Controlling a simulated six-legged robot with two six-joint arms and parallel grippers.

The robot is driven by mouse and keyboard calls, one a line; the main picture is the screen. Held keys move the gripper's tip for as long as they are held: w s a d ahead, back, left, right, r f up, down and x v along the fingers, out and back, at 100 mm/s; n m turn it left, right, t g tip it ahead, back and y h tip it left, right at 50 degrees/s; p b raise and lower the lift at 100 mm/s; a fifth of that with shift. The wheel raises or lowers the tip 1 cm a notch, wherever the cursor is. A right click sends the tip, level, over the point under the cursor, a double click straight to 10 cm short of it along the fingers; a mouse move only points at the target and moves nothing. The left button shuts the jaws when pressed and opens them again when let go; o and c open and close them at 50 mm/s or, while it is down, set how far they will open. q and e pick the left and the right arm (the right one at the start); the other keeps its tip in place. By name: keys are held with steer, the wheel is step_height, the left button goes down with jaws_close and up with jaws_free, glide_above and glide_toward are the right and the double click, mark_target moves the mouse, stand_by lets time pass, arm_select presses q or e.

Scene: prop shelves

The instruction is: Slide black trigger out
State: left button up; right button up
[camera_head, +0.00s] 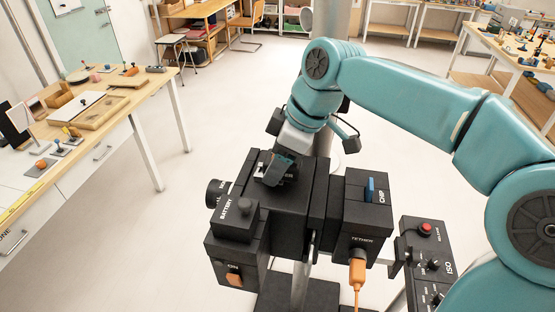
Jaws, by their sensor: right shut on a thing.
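A large black camera-like prop (288,212) stands in the middle of the view on a stand. My right arm reaches in from the right, and my right gripper (277,168) points down onto the prop's top. It is shut on the black trigger (264,172), a small dark part there. The gripper hides most of the trigger and most of the lettering beside it. I cannot tell how far out the trigger sits. My left gripper is not in view.
The prop carries a battery block (238,217), an orange switch (235,280), a blue chip (370,189) and an orange tether plug (357,271). A black ISO panel (425,258) stands at right. A wooden table (165,80) is at left. Pale floor lies between.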

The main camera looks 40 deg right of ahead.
steer(key=shift+s+d+b, duration=0.35)
steer(key=shift+s+d, duration=0.45)
steer(key=shift+s, duration=0.2)
stand_by(0.8)
stand_by(0.4)
steer(key=shift+d+r+p, duration=0.1)
steer(key=shift+r+p, duration=0.75)
steer(key=shift+r, duration=0.65)
steer(key=shift+s+r, duration=0.15)
steer(key=shift+r, duration=0.85)
